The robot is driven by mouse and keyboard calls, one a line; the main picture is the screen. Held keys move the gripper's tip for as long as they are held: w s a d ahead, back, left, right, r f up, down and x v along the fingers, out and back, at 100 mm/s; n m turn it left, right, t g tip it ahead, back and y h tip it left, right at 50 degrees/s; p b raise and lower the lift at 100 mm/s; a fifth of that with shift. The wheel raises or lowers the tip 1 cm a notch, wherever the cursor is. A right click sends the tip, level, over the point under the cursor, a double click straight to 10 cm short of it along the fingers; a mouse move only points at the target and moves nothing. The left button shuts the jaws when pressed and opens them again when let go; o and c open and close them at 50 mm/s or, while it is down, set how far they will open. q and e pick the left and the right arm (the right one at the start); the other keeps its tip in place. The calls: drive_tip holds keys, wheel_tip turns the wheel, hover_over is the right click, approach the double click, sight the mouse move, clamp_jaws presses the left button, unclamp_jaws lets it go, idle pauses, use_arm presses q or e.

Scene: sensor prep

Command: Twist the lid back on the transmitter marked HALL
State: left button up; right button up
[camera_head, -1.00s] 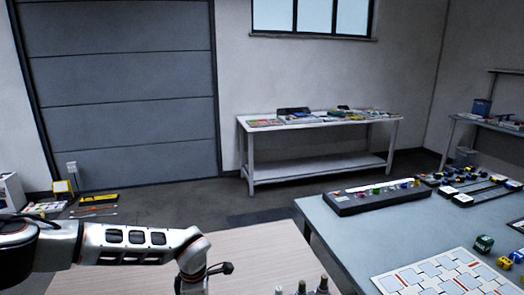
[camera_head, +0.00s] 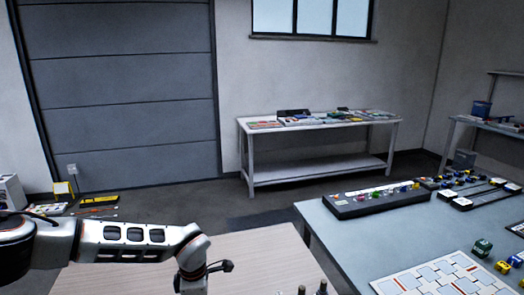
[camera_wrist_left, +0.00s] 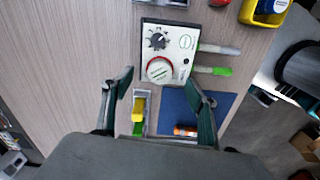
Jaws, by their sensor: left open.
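I cannot make out the HALL marking on anything, so I cannot tell which thing is that transmitter or its lid. My left gripper (camera_wrist_left: 160,82) is open and empty in the left wrist view, pointing down over the wood-look table (camera_wrist_left: 75,45). Ahead of its fingertips lies a pale box (camera_wrist_left: 166,52) with a black dial and a round red-ringed part; the box appears apart from the fingers. My right gripper is not in view.
Green-ended tools (camera_wrist_left: 212,70) lie beside the pale box. A blue mat (camera_wrist_left: 172,108) and a narrow tray with a yellow-green block (camera_wrist_left: 138,108) lie near the fingers. A yellow bin (camera_wrist_left: 262,18) is at the top right. A blue-grey table (camera_head: 350,240) stands to the right.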

use_arm(q)
drive_tip(key=shift+r, duration=2)
drive_tip(key=shift+f, duration=0.1)
